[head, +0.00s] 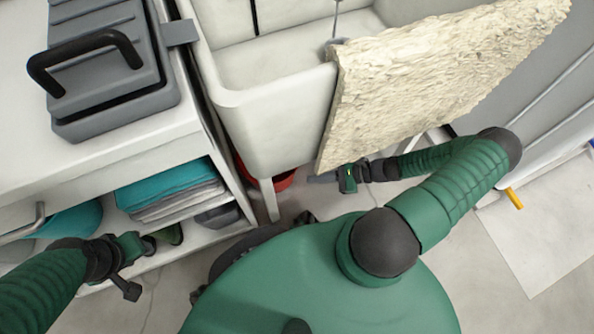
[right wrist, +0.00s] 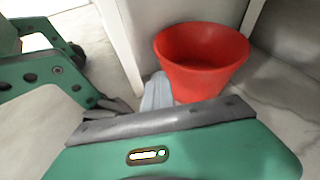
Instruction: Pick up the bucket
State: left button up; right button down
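The red bucket (right wrist: 203,80) stands upright on the floor, empty as far as I can see, in the upper middle of the right wrist view. In the head view only a red part of it (head: 285,181) shows under the sink, beside a sink leg. My right gripper (head: 322,179) is low, to the right of the bucket and apart from it. Its fingers are too small and partly hidden to tell whether they are open. My left gripper (head: 138,268) is at lower left, in front of the shelf and away from the bucket; its finger opening is unclear.
The white sink (head: 275,120) overhangs the bucket, with its leg (head: 269,200) close by. A shelf unit with folded cloths (head: 170,187) and a grey toolbox (head: 115,75) stands left.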

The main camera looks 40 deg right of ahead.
jog(key=s+d+p, duration=0.2)
jog(key=s+d, duration=0.4)
jog(key=d, duration=0.2)
jog(key=shift+s+p, duration=0.25)
jog(key=shift+p, duration=0.05)
jog(key=shift+r, duration=0.1)
jog(key=shift+c, duration=2.2)
grip_release()
